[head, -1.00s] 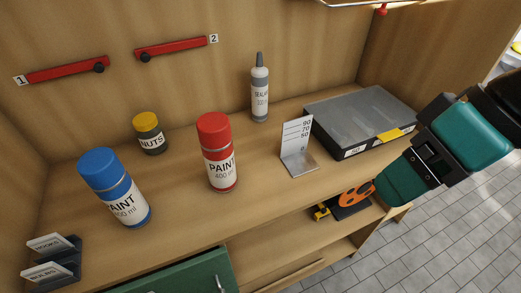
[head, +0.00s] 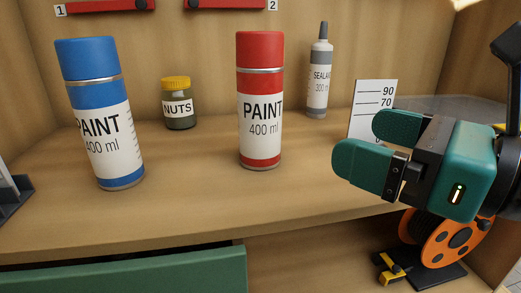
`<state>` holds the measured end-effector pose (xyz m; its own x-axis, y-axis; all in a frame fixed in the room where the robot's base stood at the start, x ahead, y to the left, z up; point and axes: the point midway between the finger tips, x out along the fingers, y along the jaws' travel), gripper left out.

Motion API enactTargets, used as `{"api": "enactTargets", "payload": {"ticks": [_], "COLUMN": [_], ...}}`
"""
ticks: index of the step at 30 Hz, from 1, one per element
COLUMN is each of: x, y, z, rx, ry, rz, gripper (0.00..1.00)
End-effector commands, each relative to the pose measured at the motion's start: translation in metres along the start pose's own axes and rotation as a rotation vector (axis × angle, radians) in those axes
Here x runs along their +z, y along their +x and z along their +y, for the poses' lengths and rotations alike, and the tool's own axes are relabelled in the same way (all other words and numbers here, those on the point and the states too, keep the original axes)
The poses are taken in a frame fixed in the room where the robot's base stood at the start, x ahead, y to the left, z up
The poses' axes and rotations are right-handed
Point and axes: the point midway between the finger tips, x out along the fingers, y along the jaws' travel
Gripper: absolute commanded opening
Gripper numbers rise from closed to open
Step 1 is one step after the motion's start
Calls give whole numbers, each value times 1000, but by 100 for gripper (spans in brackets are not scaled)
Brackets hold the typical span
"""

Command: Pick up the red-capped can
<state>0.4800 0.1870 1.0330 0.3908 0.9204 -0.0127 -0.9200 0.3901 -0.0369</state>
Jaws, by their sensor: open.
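The red-capped can (head: 260,100) stands upright on the bench shelf near the middle of the head view. It is a spray can with a white label reading PAINT 400 ml. My gripper (head: 362,148) is to the right of the can, apart from it. Its two teal fingers point left toward the can, and it is open and empty. The gripper hides part of a white scale plate and what lies behind it.
A blue-capped paint can (head: 100,115) stands at left, with a yellow-lidded nuts jar (head: 178,103) behind. A sealant tube (head: 319,75) stands behind right, near the scale plate (head: 372,97). An orange reel (head: 450,243) sits on the lower shelf. Clear wood lies before the red-capped can.

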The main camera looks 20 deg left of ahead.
Motion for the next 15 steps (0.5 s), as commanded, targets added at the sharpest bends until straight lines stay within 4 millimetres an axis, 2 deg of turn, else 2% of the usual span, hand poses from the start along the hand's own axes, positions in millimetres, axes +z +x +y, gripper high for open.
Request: {"api": "enactTargets", "payload": {"ticks": [7, 15], "x": [6, 8], "y": [28, 43], "z": [0, 0], "rx": [-1, 8], "ry": [47, 44], "rz": [-10, -14], "gripper": [98, 98]}}
